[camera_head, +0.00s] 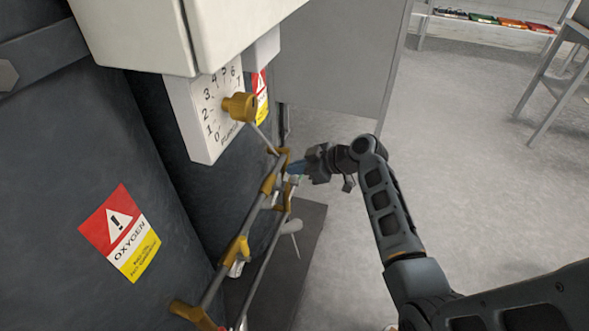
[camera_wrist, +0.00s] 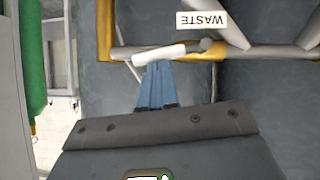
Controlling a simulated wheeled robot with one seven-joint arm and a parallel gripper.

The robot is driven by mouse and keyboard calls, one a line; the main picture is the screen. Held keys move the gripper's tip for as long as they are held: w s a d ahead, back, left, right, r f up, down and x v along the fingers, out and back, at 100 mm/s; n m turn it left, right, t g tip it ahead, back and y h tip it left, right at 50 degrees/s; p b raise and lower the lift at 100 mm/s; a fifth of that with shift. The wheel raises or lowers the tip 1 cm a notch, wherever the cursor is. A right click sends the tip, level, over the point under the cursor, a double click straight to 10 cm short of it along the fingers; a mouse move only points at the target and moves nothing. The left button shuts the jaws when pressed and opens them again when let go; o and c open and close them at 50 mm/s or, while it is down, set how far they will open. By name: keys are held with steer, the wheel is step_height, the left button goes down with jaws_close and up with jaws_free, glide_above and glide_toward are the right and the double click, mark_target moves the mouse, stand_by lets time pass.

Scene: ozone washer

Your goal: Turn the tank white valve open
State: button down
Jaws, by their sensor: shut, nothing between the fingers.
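A white valve handle (camera_wrist: 160,55) shows in the wrist view on a pipe, lying nearly level and slightly tilted, with a grey knob at its right end. My gripper (camera_wrist: 158,66) has its blue fingers together, with the tips right at the handle's lower edge. I cannot tell if they touch it. In the head view my gripper (camera_head: 294,168) is beside the upper part of the pipe frame, and the handle there is mostly hidden. Another white handle (camera_head: 291,226) sits lower on the pipes.
An upside-down WASTE label (camera_wrist: 203,20) is above the handle. Grey pipes with brass fittings (camera_head: 238,250) run along the dark tank (camera_head: 60,180). A numbered dial (camera_head: 212,112) with a brass knob (camera_head: 240,107) hangs above. Open floor (camera_head: 470,160) lies to the right.

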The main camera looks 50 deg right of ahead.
steer(key=shift+w+d+f+b, duration=0.1)
steer(key=shift+d+f+b, duration=0.15)
steer(key=shift+f+b, duration=0.25)
steer(key=shift+r, duration=0.15)
stand_by(0.3)
